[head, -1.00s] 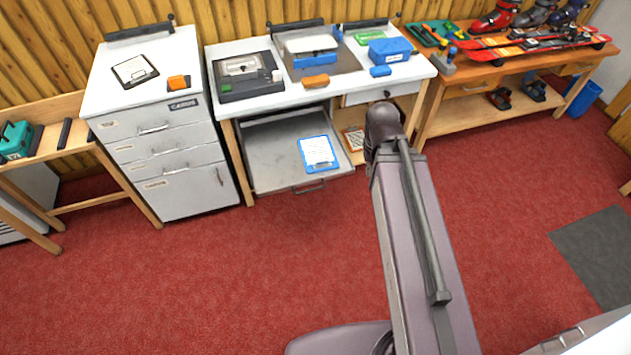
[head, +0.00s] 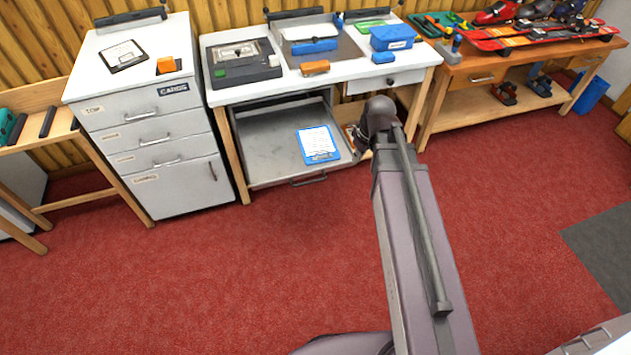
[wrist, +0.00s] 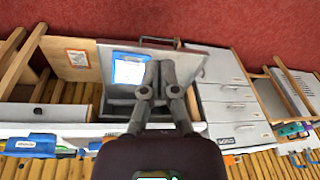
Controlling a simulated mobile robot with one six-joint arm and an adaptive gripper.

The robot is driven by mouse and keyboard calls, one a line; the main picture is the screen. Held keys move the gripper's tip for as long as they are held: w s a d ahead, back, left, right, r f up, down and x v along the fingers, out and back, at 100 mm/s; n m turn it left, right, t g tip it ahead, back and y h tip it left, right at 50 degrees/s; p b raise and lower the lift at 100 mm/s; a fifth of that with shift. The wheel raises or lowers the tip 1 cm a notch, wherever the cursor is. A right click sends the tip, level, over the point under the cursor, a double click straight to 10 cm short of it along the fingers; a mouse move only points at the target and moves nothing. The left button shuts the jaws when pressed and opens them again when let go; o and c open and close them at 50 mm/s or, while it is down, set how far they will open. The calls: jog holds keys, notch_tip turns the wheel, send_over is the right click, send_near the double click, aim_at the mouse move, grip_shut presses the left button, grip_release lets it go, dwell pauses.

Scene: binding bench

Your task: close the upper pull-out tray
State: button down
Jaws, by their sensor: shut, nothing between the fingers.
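The grey pull-out tray (head: 262,150) is out under the white bench, its front edge and bar handle (head: 308,180) sticking out toward the room. A blue clipboard with white paper (head: 318,144) lies on it. In the wrist view, which is upside down, the tray's handle (wrist: 160,41) shows at the top, with the clipboard (wrist: 128,70) beside my fingers. My gripper (wrist: 162,68) is shut and empty and appears in front of the tray; I cannot tell whether it touches. In the head view my arm hides the gripper's fingers.
A grey drawer cabinet (head: 160,150) stands left of the bench (head: 345,78), which carries a blue box (head: 392,37) and other tools. A wooden table with skis (head: 540,36) is at right. Red carpet (head: 210,270) in front is clear.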

jog(key=w+a+f+n+t+y+b, duration=0.1)
jog(key=w+a+f+n+y+b, duration=0.1)
jog(key=w+f+n+b, duration=0.5)
jog(key=w+a+f+n+t+y+b, duration=0.2)
jog(key=w+a+f+n+b, duration=0.2)
jog(key=w+f+b, duration=0.6)
jog(key=shift+w+f+n+b, duration=0.2)
jog(key=shift+f+n+b, duration=1.2)
jog(key=shift+f+b, duration=2.6)
jog(key=shift+r+b, duration=0.45)
jog(key=shift+r, duration=0.05)
jog(key=shift+f, duration=0.1)
jog(key=b, duration=0.8)
send_near(311, 175)
jog(key=shift+x, duration=2.7)
